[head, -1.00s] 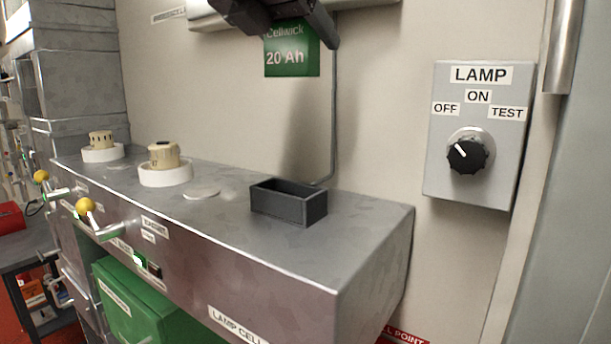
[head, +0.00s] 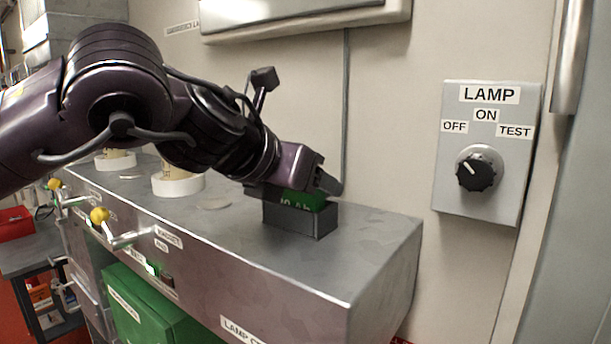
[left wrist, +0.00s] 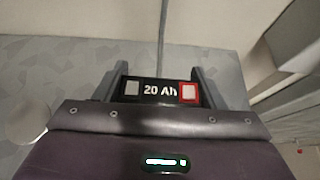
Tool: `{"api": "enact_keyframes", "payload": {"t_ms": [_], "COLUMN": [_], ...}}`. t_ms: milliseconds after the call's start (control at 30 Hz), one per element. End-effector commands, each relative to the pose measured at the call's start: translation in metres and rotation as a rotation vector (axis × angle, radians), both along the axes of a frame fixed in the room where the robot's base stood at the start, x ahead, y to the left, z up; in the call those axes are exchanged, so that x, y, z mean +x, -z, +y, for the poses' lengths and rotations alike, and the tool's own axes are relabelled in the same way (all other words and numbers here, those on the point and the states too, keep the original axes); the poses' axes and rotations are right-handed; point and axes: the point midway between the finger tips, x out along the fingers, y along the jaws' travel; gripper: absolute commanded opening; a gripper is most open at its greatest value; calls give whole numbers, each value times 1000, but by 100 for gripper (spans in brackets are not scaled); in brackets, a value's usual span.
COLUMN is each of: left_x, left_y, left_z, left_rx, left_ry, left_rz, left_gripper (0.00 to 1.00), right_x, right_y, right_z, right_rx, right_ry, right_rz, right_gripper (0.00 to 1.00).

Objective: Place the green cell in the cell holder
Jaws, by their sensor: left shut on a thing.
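The green cell (head: 300,200) is at the dark open-topped cell holder (head: 300,222) on the metal ledge. Only its upper part shows above the holder's front wall. Its lower part is hidden, so I cannot tell if it rests on the bottom. My left gripper (head: 296,187) is shut on the cell from above. In the left wrist view the cell's dark top (left wrist: 160,92), marked "20 Ah" with a white and a red-edged square, sits between the two fingers (left wrist: 160,85). My right gripper is not in view.
The LAMP switch box (head: 487,150) is on the wall to the right. The ledge right of the holder is clear.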

Motion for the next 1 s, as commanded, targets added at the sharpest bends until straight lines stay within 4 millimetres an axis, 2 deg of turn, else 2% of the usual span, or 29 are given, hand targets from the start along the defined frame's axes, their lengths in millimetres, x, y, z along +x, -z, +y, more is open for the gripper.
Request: {"api": "enact_keyframes", "payload": {"t_ms": [100, 367, 400, 567, 933, 1000], "left_x": [0, 0, 0, 0, -1, -7], "left_y": [2, 6, 7, 6, 0, -1], "left_z": [0, 0, 0, 0, 1, 6], "left_rx": [-3, -2, -1, 0, 0, -2], "left_ry": [-1, 0, 0, 0, -1, -2], "left_rz": [-1, -1, 1, 1, 0, -4], "left_gripper": [28, 28, 65, 85, 85, 85], "right_x": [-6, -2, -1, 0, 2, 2], "right_y": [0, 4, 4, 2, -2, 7], "right_z": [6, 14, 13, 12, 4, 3], "right_rx": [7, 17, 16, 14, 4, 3], "right_ry": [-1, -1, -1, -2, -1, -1], "right_rz": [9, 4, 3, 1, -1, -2], "right_gripper": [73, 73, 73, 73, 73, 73]}}
